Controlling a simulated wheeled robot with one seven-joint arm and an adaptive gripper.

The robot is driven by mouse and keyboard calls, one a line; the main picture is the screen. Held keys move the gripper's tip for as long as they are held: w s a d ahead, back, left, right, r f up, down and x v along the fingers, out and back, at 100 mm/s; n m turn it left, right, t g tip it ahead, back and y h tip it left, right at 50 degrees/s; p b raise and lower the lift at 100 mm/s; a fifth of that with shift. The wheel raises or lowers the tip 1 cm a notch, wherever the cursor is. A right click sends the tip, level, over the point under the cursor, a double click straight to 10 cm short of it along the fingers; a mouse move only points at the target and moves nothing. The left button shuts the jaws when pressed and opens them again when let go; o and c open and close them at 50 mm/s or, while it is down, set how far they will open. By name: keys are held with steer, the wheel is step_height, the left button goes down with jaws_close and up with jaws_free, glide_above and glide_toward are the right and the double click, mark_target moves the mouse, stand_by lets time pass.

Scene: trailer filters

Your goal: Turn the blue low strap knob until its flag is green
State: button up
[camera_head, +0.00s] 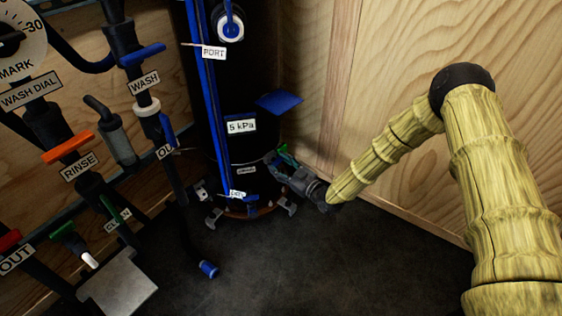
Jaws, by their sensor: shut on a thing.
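My gripper (281,170) is at the lower right side of the tall black cylinder (262,90), close to the floor. It is shut on the blue low strap knob (269,157), of which only a small blue part shows past the fingers. A small green piece (288,153), apparently the knob's flag, sticks up just above my gripper. The fingers hide most of the knob, so its exact angle cannot be told.
A blue plate (279,103) juts from the cylinder above my gripper. Wooden walls (308,60) stand behind and to the right. Pipes with an orange RINSE handle (67,148) and a blue WASH handle (142,55) fill the left. The dark floor (300,260) in front is mostly clear.

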steer(key=shift+s+n+p, duration=0.1)
steer(key=shift+n+p, duration=0.5)
steer(key=shift+n, duration=0.2)
steer(key=o, duration=1)
steer(key=shift+v, duration=6)
steer(key=shift+s+a, duration=0.1)
